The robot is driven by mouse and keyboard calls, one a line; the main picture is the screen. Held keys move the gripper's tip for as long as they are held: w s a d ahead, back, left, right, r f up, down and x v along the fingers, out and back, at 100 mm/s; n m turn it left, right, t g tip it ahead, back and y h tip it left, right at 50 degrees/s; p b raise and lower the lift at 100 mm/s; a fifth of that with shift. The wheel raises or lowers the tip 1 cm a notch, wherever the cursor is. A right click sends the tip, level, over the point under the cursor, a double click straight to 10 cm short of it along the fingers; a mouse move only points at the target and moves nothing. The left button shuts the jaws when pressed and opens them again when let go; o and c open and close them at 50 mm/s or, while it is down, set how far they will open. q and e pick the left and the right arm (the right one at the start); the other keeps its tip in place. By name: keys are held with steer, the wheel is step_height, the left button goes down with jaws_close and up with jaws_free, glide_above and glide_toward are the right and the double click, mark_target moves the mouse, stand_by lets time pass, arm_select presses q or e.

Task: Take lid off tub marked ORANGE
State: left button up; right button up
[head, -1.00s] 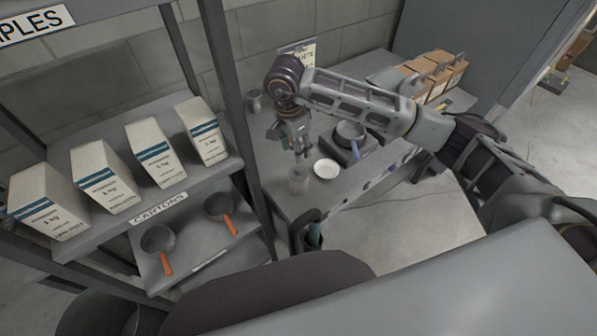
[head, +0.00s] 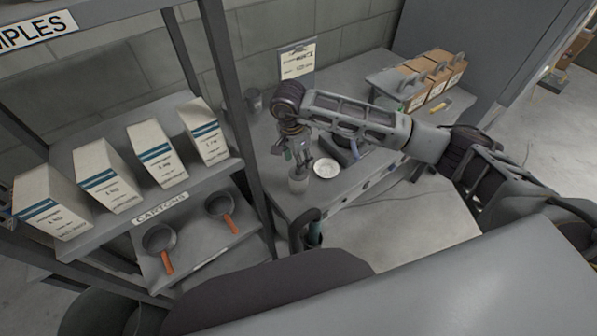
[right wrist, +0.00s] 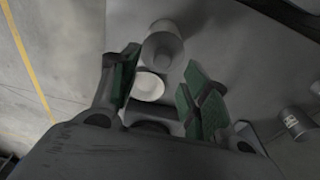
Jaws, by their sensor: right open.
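A small pale tub (head: 298,182) stands near the front edge of the grey bench. In the right wrist view this white disc (right wrist: 149,87) appears between my finger pads. My right gripper (head: 299,160) is open and empty, above and just behind the tub. My left gripper is not in view.
A pan on a hotplate (head: 345,150) is partly hidden by my right arm. A grey can (head: 253,101) stands at the bench's back left. Brown boxes (head: 437,75) sit at the back right. A shelf with cartons (head: 157,153) and pans borders the bench's left.

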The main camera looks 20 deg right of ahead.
mark_target(294, 175)
steer(key=shift+w+d+f+p, duration=0.15)
steer(key=shift+f+p, duration=0.5)
steer(key=shift+f, duration=1.75)
steer(key=c, duration=0.9)
